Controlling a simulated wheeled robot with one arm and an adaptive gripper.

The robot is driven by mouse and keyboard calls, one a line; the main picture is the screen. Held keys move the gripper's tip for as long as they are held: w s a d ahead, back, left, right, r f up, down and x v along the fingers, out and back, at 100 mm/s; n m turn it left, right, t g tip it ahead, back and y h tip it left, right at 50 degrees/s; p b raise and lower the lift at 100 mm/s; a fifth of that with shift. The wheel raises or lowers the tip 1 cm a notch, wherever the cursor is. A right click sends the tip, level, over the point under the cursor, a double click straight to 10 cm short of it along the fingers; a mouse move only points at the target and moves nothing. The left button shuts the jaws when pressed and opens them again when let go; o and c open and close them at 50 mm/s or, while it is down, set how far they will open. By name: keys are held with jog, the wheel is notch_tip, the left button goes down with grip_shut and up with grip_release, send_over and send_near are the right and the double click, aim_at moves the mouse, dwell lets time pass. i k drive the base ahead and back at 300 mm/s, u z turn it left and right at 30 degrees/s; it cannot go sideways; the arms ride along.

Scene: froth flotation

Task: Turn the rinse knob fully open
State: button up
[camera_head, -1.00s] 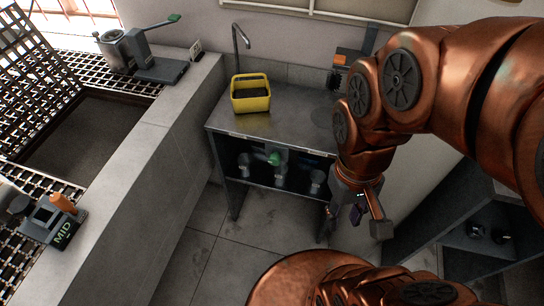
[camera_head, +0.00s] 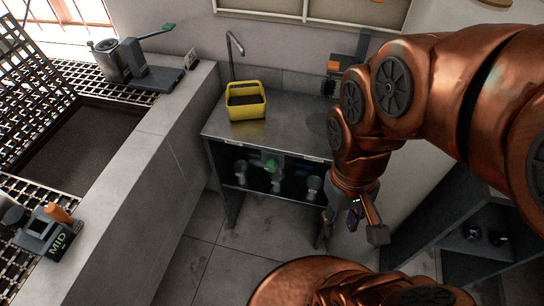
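No knob is labelled as the rinse knob. A green knob-like part (camera_head: 271,165) sits among grey fittings under the metal bench, small and partly shaded. A thin curved tap (camera_head: 235,48) stands at the back of the bench, behind the yellow basket. I cannot tell which control feeds it. My gripper (camera_head: 352,224) hangs in front of the bench's right front leg, to the right of and nearer than the green part. Its fingers look spread apart, with nothing clearly held between them. Its far finger is dim against the bench leg.
The metal bench (camera_head: 290,127) carries the yellow basket (camera_head: 246,100). A concrete ledge (camera_head: 120,180) with grating runs along the left, bearing a green-handled device (camera_head: 148,65) and a MID box (camera_head: 45,232). A dark shelf unit (camera_head: 470,262) stands right. Floor before the bench is clear.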

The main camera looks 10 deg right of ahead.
aim_at(270, 165)
jog(key=u, duration=0.45)
jog(key=k, duration=0.7)
jog(key=u, duration=1.55)
